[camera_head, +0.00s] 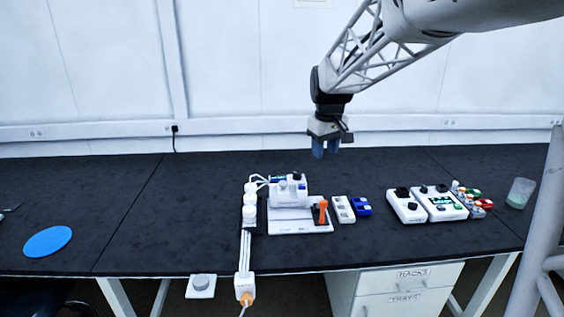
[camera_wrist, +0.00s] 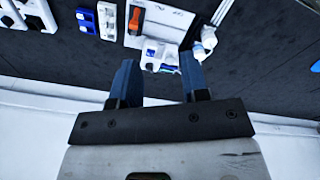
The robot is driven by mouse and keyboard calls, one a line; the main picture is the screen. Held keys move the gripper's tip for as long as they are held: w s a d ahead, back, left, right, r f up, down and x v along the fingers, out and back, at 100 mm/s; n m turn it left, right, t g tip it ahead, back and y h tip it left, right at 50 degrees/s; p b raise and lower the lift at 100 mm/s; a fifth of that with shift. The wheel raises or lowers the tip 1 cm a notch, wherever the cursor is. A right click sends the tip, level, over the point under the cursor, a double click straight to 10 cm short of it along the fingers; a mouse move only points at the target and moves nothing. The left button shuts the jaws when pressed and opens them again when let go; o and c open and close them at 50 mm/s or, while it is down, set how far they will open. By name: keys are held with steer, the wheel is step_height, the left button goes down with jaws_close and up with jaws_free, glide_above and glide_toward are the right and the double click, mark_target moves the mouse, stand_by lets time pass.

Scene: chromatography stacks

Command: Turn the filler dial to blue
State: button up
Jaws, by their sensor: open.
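My gripper (camera_head: 325,147) is open and empty, hanging fingers down above the table's back part, well above and behind the devices. Its two blue fingers stand apart in the wrist view (camera_wrist: 158,78). A white machine (camera_head: 290,195) with a cylinder body and an orange lever (camera_head: 322,211) stands mid-table; it also shows in the wrist view (camera_wrist: 165,28). To its right stand a white box with a black knob (camera_head: 402,194) and a white box with a display and knobs (camera_head: 440,203). A grey round dial (camera_head: 201,283) sits on a white plate at the front edge. I cannot tell which is the filler dial, nor its setting.
A white switch box (camera_head: 343,209) and a blue one (camera_head: 362,206) stand beside the machine. Small coloured items (camera_head: 474,199) and a clear cup (camera_head: 520,193) are at right. A blue disc (camera_head: 47,241) lies at left. The left and back table are mostly clear.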

steer(key=w+a+f+n, duration=0.1)
steer(key=w+f, duration=0.3)
steer(key=w, duration=0.5)
steer(key=w+a+f+n, duration=0.1)
steer(key=w+f, duration=0.2)
steer(key=w, duration=0.6)
steer(key=n+g, duration=0.1)
steer(key=n, duration=0.2)
glide_above(297, 173)
steer(key=f, duration=1.1)
steer(key=shift+s+f, duration=0.15)
steer(key=shift+s, duration=0.15)
steer(key=shift+w+f, duration=0.35)
steer(key=shift+f, duration=3.9)
steer(key=shift+c, duration=0.3)
jaws_close()
